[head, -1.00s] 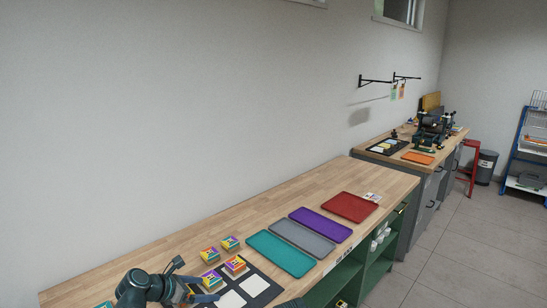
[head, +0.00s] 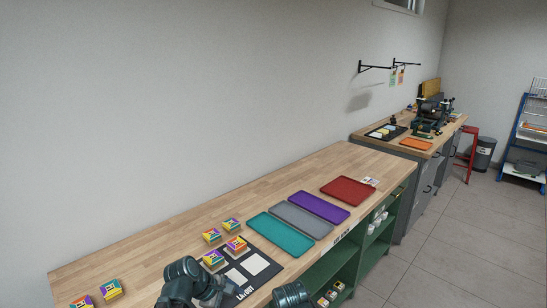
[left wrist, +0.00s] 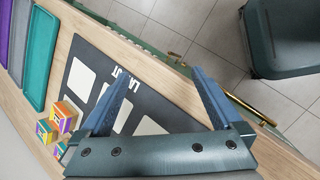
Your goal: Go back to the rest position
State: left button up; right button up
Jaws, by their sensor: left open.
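My left gripper (head: 218,294) is low in the head view, over the near part of the black layout mat (head: 268,258). In the left wrist view its two blue fingers (left wrist: 160,75) are spread wide with nothing between them. The mat with white squares (left wrist: 83,79) lies beyond the fingers there. A dark rounded part of my right arm (head: 291,295) shows at the bottom of the head view; the right gripper itself is out of view.
Colourful blocks (head: 237,244) stand beside and on the mat, with more (head: 111,289) at the bench's left. Teal (head: 280,232), grey (head: 303,219), purple (head: 320,206) and red (head: 348,190) trays lie along the wooden bench (head: 150,262). Green shelving (head: 345,262) is below; the floor (head: 440,250) is clear.

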pick_arm(q)
jog(key=s+d+f+m+g+y, duration=0.1)
jog(key=s+d+m+y, duration=0.1)
jog(key=s+m, duration=0.4)
jog(key=s+d+f+m+g+y, duration=0.1)
jog(key=s+m+y, duration=0.4)
jog(key=m, duration=0.8)
jog(key=shift+s+d+g+p, duration=0.45)
jog(key=shift+s+d+g, duration=0.15)
jog(key=shift+s+d, duration=0.4)
